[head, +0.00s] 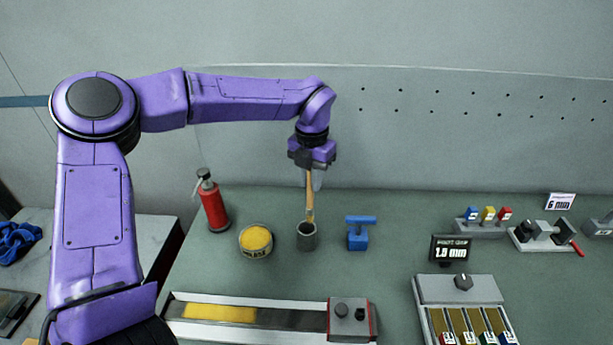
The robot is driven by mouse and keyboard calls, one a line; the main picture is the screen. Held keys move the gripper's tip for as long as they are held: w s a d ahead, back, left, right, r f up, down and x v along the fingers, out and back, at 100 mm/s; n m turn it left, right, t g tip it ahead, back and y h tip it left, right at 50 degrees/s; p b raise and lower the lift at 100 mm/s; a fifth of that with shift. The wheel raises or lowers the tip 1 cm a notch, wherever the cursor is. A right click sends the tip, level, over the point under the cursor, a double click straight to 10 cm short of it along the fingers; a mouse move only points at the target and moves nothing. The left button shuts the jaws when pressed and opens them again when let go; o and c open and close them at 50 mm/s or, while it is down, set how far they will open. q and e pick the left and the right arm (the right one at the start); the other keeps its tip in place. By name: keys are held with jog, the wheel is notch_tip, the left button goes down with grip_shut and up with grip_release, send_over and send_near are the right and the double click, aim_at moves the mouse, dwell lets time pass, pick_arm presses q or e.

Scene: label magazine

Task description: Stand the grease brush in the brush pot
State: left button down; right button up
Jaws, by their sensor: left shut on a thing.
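My left gripper (313,173) points down and is shut on the upper part of the grease brush (310,203), which has a tan wooden handle and hangs nearly upright. The dark grey brush pot (306,239) stands on the bench right below it. The brush's lower end shows at the pot's mouth; I cannot tell how far inside it is. The upper end of the brush is hidden by the gripper. My right gripper is not in view.
A yellow-topped tin (256,241) and a red bottle (212,203) stand left of the pot. A blue tool (358,233) stands close on its right. A long tray-like device (270,318) lies in front.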

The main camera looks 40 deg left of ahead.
aim_at(308, 206)
pick_arm(q)
jog(key=shift+w+a+f, duration=0.1)
jog(key=shift+w+f, duration=0.05)
jog(key=shift+f, duration=0.5)
jog(key=shift+s+f+b, duration=0.2)
jog(key=shift+s+b, duration=0.1)
jog(key=shift+b, duration=0.2)
jog(key=f+b, duration=0.2)
jog(key=f, duration=0.1)
jog(key=f+b, duration=0.1)
jog(key=shift+s+f, duration=0.15)
jog(key=shift+s, duration=0.2)
jog(key=shift+s+r, duration=0.25)
jog(key=shift+s, duration=0.2)
jog(key=c, duration=1.4)
grip_release()
jog(key=o, duration=0.4)
jog(key=shift+w+f, duration=0.1)
jog(key=shift+w, duration=0.1)
notch_tip(308, 206, up, 10)
jog(key=shift+r+b, duration=0.25)
jog(key=shift+b, duration=0.55)
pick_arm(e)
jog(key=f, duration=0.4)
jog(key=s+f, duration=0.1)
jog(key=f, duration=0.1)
